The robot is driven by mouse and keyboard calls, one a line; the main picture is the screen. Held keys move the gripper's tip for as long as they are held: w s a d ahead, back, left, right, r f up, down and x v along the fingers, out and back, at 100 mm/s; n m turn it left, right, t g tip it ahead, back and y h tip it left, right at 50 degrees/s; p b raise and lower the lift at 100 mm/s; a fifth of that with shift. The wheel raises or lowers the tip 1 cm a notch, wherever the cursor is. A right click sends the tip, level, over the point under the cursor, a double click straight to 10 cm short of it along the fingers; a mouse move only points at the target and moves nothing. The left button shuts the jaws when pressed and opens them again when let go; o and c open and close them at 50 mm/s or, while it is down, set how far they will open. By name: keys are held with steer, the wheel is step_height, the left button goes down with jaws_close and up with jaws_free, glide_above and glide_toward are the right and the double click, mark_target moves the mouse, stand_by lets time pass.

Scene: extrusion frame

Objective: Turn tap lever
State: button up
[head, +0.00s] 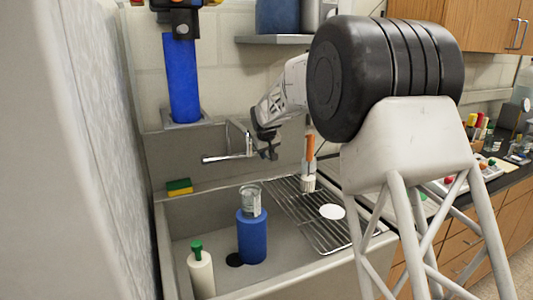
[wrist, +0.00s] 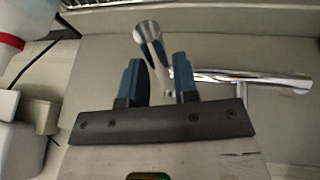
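The chrome tap (head: 229,157) is mounted on the back wall of the sink, its spout reaching out to the left in the head view. In the wrist view the spout (wrist: 260,79) runs off to the right. A metal lever with a round flared end (wrist: 147,33) shows just beyond my fingertips. My gripper (wrist: 158,72) is open, with its two blue fingers apart and the lever's stem seen in the gap between them. Whether a finger touches the lever cannot be told. In the head view my gripper (head: 269,148) is close beside the tap, on its right.
The sink (head: 190,217) holds a blue bottle (head: 252,236) with a glass on top and a white bottle (head: 201,273) with a green cap. A wire rack (head: 300,212) with a brush (head: 309,172) lies at right. A sponge (head: 179,187) sits on the left ledge.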

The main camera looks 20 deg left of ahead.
jaws_close()
steer(key=shift+w+d+n+g+y, duration=0.15)
steer(key=shift+w+d+n+y, duration=0.1)
steer(key=shift+w+d+n, duration=0.35)
steer(key=shift+w+d+n+g+y, duration=0.1)
steer(key=shift+w+d+n+y, duration=0.2)
steer(key=shift+w+n, duration=0.5)
steer(key=shift+w+d+n+g+y, duration=0.2)
steer(key=shift+w+d+n, duration=0.25)
steer(key=shift+n, duration=0.45)
steer(key=shift+o, duration=1.8)
jaws_free()
steer(key=shift+r, duration=0.15)
